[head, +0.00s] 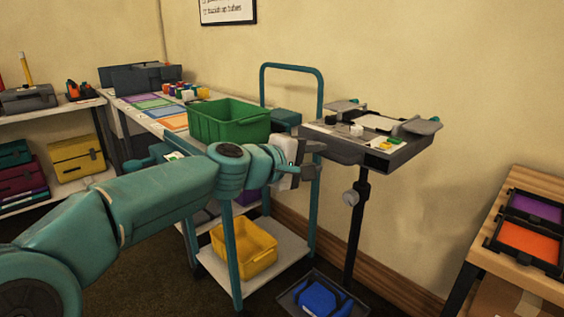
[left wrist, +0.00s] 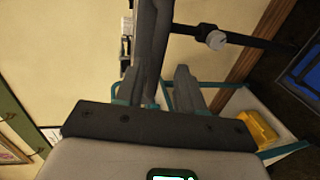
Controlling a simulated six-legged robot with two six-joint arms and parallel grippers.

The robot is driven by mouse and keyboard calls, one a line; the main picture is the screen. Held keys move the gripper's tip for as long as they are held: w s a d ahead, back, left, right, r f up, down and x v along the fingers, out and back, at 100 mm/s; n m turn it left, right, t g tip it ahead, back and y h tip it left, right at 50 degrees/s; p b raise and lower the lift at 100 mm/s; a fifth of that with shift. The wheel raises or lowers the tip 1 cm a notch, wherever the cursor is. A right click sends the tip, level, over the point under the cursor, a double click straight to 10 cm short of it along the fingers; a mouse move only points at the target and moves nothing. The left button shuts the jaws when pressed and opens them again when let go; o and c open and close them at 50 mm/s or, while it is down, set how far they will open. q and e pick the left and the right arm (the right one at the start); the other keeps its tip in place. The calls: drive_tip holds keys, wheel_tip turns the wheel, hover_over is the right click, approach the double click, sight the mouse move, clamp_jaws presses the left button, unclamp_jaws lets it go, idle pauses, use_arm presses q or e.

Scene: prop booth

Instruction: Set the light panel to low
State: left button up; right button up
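The light panel (head: 371,135) is a flat grey head with hinged flaps, lying face up on a dark stand. A white face and small green, yellow and red parts show on its top; I cannot read its setting. My left gripper (head: 313,160) is open and empty at the panel's left side, just below its near left flap. In the left wrist view the two fingers (left wrist: 158,88) stand apart, and a grey edge of the panel (left wrist: 153,45) shows beyond and between them. I cannot tell whether they touch. My right gripper is in neither view.
A teal cart (head: 290,272) with a green bin (head: 229,121) on top and a yellow bin (head: 244,249) below stands beside my left arm. The stand's knob (head: 350,197) sits under the panel. A wooden table (head: 503,262) with coloured trays is at right.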

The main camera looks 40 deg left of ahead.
use_arm(q)
drive_tip(key=d+v, duration=0.1)
drive_tip(key=v, duration=1.1)
drive_tip(key=shift+s+a, duration=0.2)
drive_tip(key=shift+a, duration=0.2)
drive_tip(key=w+d+f+m+g, duration=0.1)
drive_tip(key=w+f+g, duration=0.15)
drive_tip(key=f, duration=0.55)
drive_tip(key=w+d+f+m+g, duration=0.1)
drive_tip(key=w+f, duration=0.2)
drive_tip(key=f, duration=0.4)
drive_tip(key=s+d+f+m+g, duration=0.1)
drive_tip(key=d+f+m+g, duration=0.25)
drive_tip(key=f, duration=0.95)
drive_tip(key=d+f+m+g, duration=0.25)
drive_tip(key=d+f, duration=0.25)
drive_tip(key=f, duration=0.8)
drive_tip(key=s+d+f+m+g+h, duration=0.3)
drive_tip(key=s+d+f+m+g, duration=0.35)
drive_tip(key=s+d+f, duration=0.95)
wheel_tip(320, 180, up, 25)
drive_tip(key=s+a+p, duration=0.1)
drive_tip(key=p, duration=2.6)
drive_tip(key=shift+s+a+m+t, duration=0.3)
drive_tip(key=shift+s+m+t, duration=0.05)
drive_tip(key=shift+t, duration=0.05)
